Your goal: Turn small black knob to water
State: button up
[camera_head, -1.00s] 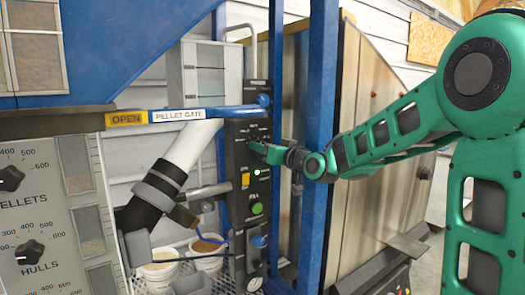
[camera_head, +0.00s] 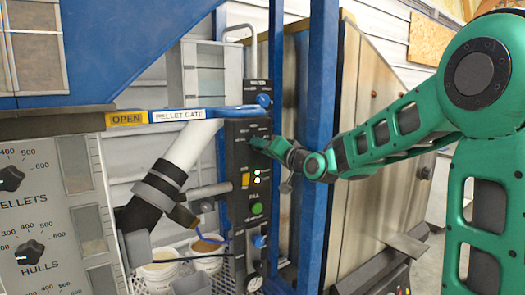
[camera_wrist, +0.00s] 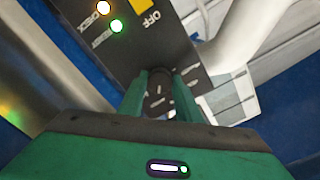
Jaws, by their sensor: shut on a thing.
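The small black knob (camera_wrist: 158,100) is on the dark control panel (camera_head: 236,165), and it shows between my fingers in the wrist view. My gripper (camera_wrist: 160,92) is shut on the knob, with one green finger on each side. In the head view my gripper (camera_head: 254,142) reaches the panel from the right, below the blue lever. The knob is hidden there by my fingers. The label by the knob is too blurred to read in the wrist view.
The panel also holds a yellow switch (camera_head: 245,180), a green button (camera_head: 257,208) and lit indicator lamps (camera_head: 257,173). A blue post (camera_head: 313,150) stands right of the panel. White buckets (camera_head: 208,245) stand low left.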

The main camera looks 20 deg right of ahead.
jog(key=shift+d, duration=0.3)
jog(key=o, duration=1)
jog(key=shift+w, duration=0.1)
jog(key=shift+c, duration=0.2)
jog(key=shift+o, duration=0.5)
jog(key=shift+a, duration=0.1)
jog(key=v, duration=1)
jog(key=shift+s, duration=0.4)
